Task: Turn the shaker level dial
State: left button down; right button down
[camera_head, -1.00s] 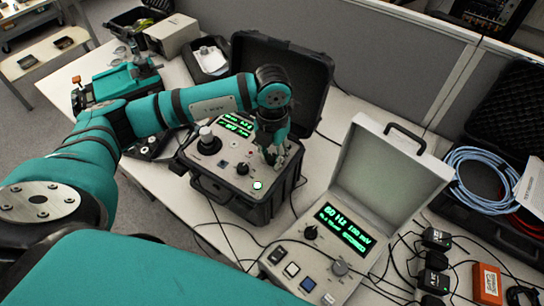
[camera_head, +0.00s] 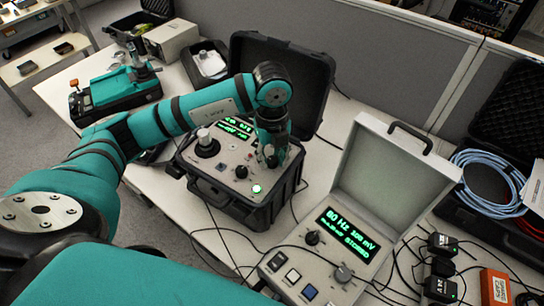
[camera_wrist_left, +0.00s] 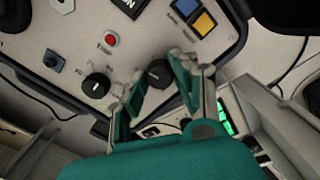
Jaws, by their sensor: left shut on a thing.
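The shaker unit is a black open case with a grey panel (camera_head: 222,166), left of centre in the head view. Its panel carries knobs, buttons and a green display (camera_head: 238,128). My left gripper (camera_head: 270,160) reaches down to the right part of this panel. In the left wrist view its two fingers (camera_wrist_left: 157,84) stand on either side of a black dial (camera_wrist_left: 159,73) with a white mark. The gripper is shut on this dial. In the head view the dial is mostly hidden by the gripper. My right gripper is not in view.
A second black knob (camera_wrist_left: 96,86) and a red button (camera_wrist_left: 111,40) are close by. A grey meter case (camera_head: 340,240) with display stands to the right. Cables (camera_head: 225,245) cross the table.

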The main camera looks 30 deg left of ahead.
aim_at(272, 159)
pick_arm(q)
jog(key=n, duration=0.6)
jog(key=shift+w+r, duration=0.15)
jog(key=shift+a+n, duration=0.1)
jog(key=shift+n, duration=0.2)
jog(key=c, duration=1)
grip_release()
notch_tip(272, 159, up, 12)
jog(key=shift+f, duration=0.1)
